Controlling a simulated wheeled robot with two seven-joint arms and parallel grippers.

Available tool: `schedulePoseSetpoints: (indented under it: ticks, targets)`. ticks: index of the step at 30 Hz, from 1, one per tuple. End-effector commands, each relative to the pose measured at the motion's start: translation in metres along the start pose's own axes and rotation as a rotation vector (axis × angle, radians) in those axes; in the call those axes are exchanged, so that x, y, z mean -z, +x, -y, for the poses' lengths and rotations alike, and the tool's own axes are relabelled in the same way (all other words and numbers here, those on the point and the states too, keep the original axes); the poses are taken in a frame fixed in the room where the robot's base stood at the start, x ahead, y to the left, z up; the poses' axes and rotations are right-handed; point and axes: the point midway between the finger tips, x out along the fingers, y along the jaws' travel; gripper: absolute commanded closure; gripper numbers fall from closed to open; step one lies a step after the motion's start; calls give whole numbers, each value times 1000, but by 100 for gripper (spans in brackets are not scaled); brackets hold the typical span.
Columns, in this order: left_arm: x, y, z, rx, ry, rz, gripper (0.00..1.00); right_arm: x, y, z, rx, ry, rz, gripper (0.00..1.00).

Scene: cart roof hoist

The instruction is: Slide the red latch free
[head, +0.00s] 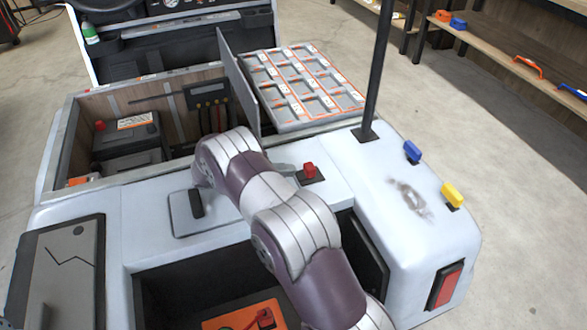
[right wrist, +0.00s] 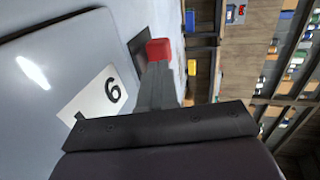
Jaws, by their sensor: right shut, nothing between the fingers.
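The red latch (head: 309,170) is a small red knob standing on a dark plate on the cart's pale top, just right of my arm in the head view. In the right wrist view the red knob (right wrist: 158,50) shows at the far end of my fingers, with part of the dark plate beside it. My right gripper (head: 288,167) is mostly hidden behind my forearm; its grey fingers point at the knob from the left. In the right wrist view the fingers (right wrist: 155,88) are together, with nothing between them. Whether they touch the knob is unclear. My left gripper is not in view.
A black handle (head: 196,203) sits on a panel left of my arm. A dark pole (head: 376,75), a blue block (head: 412,151) and a yellow block (head: 452,194) stand right of the latch. Open bays lie behind and in front. A tray (head: 303,88) stands behind.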

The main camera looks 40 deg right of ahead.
Motion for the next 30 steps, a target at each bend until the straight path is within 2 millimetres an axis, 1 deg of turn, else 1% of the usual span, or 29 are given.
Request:
schedulePoseSetpoints:
  ticks: [1, 6, 9, 12, 15, 18, 30]
  targets:
    - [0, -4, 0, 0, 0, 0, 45, -1, -14, 2, -1, 1, 6, 100]
    - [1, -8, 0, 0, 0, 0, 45, -1, -54, 1, -1, 0, 6, 100]
    - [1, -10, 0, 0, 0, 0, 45, 0, -74, 1, -1, 1, 5, 100]
    - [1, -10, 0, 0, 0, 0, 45, 0, -87, 0, 0, 1, 5, 100]
    - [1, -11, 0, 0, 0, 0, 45, 0, -95, 0, 0, 1, 3, 100]
    - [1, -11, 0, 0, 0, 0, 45, 0, -98, 0, -1, 0, 4, 100]
    - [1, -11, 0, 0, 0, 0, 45, 0, -98, 0, 0, 0, 3, 100]
